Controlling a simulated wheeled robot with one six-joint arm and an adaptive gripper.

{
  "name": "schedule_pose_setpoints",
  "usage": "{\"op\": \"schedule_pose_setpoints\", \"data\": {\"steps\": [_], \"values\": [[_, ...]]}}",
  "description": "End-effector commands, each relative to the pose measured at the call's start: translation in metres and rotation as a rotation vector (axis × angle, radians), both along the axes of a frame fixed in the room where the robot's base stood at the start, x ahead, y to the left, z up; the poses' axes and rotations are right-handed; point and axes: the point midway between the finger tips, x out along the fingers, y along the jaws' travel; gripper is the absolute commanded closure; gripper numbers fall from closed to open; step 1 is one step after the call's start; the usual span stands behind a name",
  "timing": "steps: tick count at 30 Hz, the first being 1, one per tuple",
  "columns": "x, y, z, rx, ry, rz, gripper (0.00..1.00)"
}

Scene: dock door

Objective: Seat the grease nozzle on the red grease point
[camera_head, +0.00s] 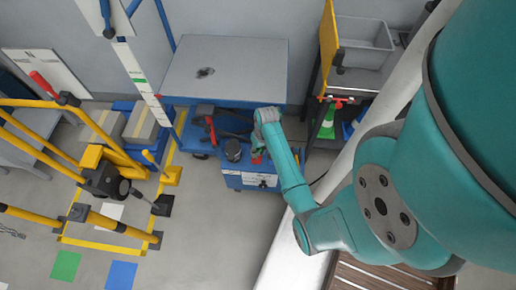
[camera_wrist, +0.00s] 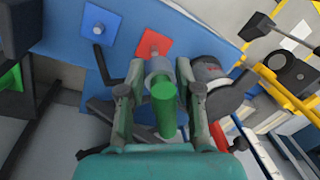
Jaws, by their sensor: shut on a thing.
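The grease nozzle (camera_wrist: 163,105) shows in the wrist view as a green cylinder with a grey front end. My gripper (camera_wrist: 159,88) is shut on it, one finger on each side. The red grease point (camera_wrist: 152,42) is a red square plate with a small grey fitting, just beyond the nozzle's grey end. The nozzle end overlaps the plate's lower edge in the picture; I cannot tell whether it touches the fitting. A blue plate (camera_wrist: 101,22) with a similar fitting lies to the left. In the head view my arm reaches down over the blue cart and mostly hides the nozzle.
The blue cart (camera_head: 234,181) stands below a grey-topped table (camera_head: 225,68). A dark round object (camera_wrist: 212,78) sits right of the nozzle, close to my right finger. A black bent handle (camera_wrist: 103,65) is on the left. Yellow rails (camera_head: 60,215) stand left in the head view.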

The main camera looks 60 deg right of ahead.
Motion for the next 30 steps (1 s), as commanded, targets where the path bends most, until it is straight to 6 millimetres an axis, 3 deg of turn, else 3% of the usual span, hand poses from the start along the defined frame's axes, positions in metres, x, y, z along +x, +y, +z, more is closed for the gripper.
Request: {"op": "schedule_pose_setpoints", "data": {"steps": [12,30], "values": [[0.000,0.000,-0.034,0.000,0.000,0.001,1.00],[0.000,0.000,-0.039,-0.001,-0.001,0.001,1.00]]}}
